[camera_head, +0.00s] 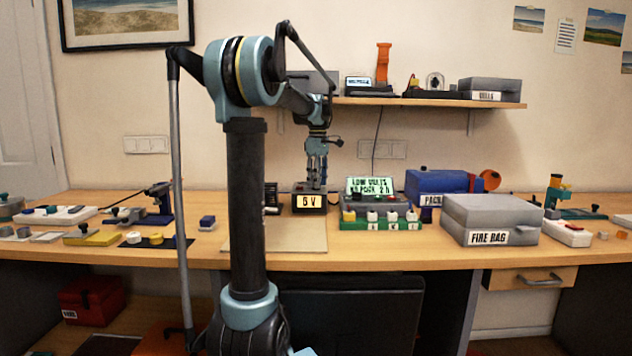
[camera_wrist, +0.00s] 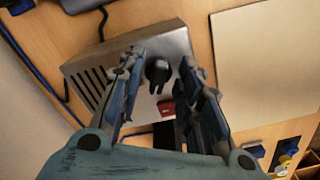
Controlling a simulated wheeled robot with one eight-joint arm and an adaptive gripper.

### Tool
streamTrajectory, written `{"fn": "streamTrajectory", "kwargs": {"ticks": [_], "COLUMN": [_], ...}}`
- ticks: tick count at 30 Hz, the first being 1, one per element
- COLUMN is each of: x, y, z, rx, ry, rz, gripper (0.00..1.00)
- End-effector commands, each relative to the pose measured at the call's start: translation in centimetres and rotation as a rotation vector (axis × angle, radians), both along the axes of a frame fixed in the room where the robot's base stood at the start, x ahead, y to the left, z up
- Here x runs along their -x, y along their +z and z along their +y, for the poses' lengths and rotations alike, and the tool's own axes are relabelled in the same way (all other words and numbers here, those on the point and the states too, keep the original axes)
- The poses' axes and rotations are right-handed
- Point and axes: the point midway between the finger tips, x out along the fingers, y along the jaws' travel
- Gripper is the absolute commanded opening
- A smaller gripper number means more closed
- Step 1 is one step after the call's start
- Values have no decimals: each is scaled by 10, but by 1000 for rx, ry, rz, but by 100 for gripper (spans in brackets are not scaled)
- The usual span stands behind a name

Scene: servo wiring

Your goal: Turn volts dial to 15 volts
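A small power supply box with a lit display reading "6 V" (camera_head: 309,201) stands on the workbench, behind the pale mat. In the wrist view the metal box (camera_wrist: 175,40) shows from above, with a black dial (camera_wrist: 158,71) and a red switch (camera_wrist: 167,108) on its top. My gripper (camera_head: 316,185) points down just above the box. In the wrist view my gripper (camera_wrist: 163,75) has its two fingers apart, one on each side of the dial. I see a gap between the fingers and the dial. Whether the fingertips reach down to dial height is unclear.
A charger with a lit screen (camera_head: 370,186) and a green block with several knobs (camera_head: 382,225) stand right of the box. A grey "FIRE BAG" box (camera_head: 490,220) is farther right. A pale mat (camera_head: 300,238) lies clear in front. A shelf (camera_head: 425,102) hangs behind.

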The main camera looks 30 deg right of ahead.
Motion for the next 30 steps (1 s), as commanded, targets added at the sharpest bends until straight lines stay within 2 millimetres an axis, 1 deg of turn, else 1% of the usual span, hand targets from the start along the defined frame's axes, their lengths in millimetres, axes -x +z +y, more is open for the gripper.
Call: {"fn": "streamTrajectory", "kwargs": {"ticks": [5, 8, 9, 10, 15, 22, 26, 30], "x": [0, 0, 0, 0, -1, -1, -1, -1], "y": [0, 0, 0, 0, 0, 0, 0, 0], "z": [0, 0, 0, 0, -2, 1, 1, 2], "rx": [0, 0, 0, 0, 0, 1, 1, 2], "ry": [0, 0, 0, 0, 1, -27, -80, -174], "rz": [0, 0, 0, 0, 0, 0, 0, 0], "gripper": [32, 12, 3, 0, 0, 0, 0, 0]}}
